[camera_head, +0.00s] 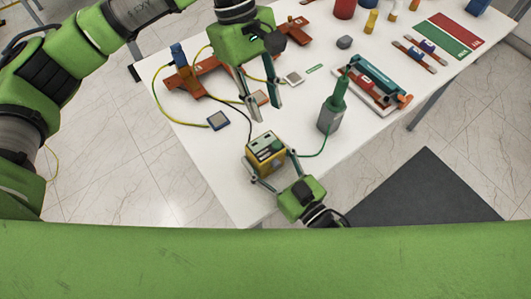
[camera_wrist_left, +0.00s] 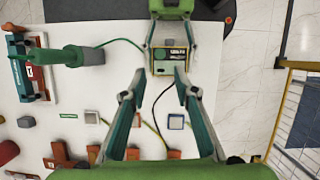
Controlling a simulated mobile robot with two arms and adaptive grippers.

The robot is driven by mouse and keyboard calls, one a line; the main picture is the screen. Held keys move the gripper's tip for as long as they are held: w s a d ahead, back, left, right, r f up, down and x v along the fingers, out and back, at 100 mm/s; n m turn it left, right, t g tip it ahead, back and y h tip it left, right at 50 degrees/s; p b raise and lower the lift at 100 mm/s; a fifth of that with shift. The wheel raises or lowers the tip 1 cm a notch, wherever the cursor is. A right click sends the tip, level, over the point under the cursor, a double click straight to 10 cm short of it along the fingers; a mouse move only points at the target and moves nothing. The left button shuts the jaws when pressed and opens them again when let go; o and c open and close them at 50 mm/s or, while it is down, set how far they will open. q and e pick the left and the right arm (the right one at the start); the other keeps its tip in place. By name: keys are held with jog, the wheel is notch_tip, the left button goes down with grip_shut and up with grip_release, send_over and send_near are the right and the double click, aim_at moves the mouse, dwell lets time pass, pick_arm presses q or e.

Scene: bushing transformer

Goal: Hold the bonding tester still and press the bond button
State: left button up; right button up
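The bonding tester (camera_head: 267,154) is a small yellow box with a pale, dark-marked top panel. It sits near the table's front edge. In the left wrist view, the tester (camera_wrist_left: 169,52) shows a dark display and a round dark spot on its panel; I cannot tell which mark is the bond button. My right gripper (camera_head: 273,162) has one finger along each side of the tester and appears shut on it. My left gripper (camera_head: 267,113) is open and empty above the table, beyond the tester. Its two fingers (camera_wrist_left: 160,74) point toward the tester, with a gap between them.
A grey-green bottle-shaped device (camera_head: 330,113) stands right of the tester, joined by a green cable. A small blue-edged square pad (camera_head: 218,120) lies left. Orange-brown bars (camera_head: 190,75) with yellow cables lie behind. A teal-and-red tray (camera_head: 373,85) is at right.

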jog(key=c, duration=1)
pick_arm(q)
grip_shut()
pick_arm(e)
jog(key=shift+o, duration=0.2)
